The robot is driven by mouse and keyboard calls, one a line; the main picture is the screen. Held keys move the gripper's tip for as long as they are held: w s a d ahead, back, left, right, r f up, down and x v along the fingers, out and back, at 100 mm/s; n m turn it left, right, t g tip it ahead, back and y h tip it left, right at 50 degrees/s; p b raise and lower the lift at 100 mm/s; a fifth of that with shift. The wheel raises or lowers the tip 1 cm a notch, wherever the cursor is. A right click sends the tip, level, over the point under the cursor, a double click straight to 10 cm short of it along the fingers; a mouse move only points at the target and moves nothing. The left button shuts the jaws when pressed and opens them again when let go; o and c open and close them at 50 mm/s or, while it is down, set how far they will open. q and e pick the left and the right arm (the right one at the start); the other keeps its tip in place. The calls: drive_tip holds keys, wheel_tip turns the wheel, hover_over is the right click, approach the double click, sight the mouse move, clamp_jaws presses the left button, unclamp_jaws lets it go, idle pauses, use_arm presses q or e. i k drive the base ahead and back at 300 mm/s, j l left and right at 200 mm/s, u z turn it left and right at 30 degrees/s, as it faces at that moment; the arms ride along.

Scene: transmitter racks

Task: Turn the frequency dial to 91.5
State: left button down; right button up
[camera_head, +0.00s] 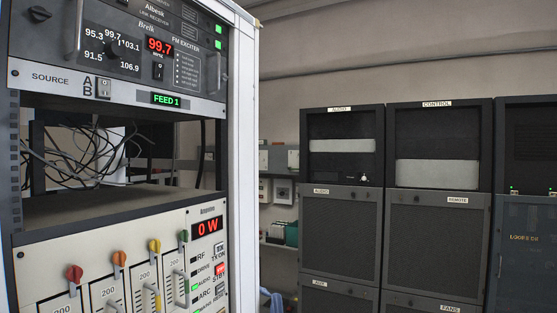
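The frequency dial (112,56) is a dark knob on the FM exciter panel at the upper left, ringed by the white marks 91.5, 95.3, 99.7, 103.1 and 106.9. Its pointer is too dark and small to make out. The red exciter display (159,46) to its right reads 99.7. Neither of my grippers is in view.
The dial is in a white-framed rack (243,150) on the left. Below are a source panel (120,90) with a green FEED 1 display, an open bay with loose cables (85,150), and a panel with coloured-knob levers (118,258). Dark cabinets (435,240) stand at right.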

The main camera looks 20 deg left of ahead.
sight(115, 50)
drive_tip(key=u, duration=1.6)
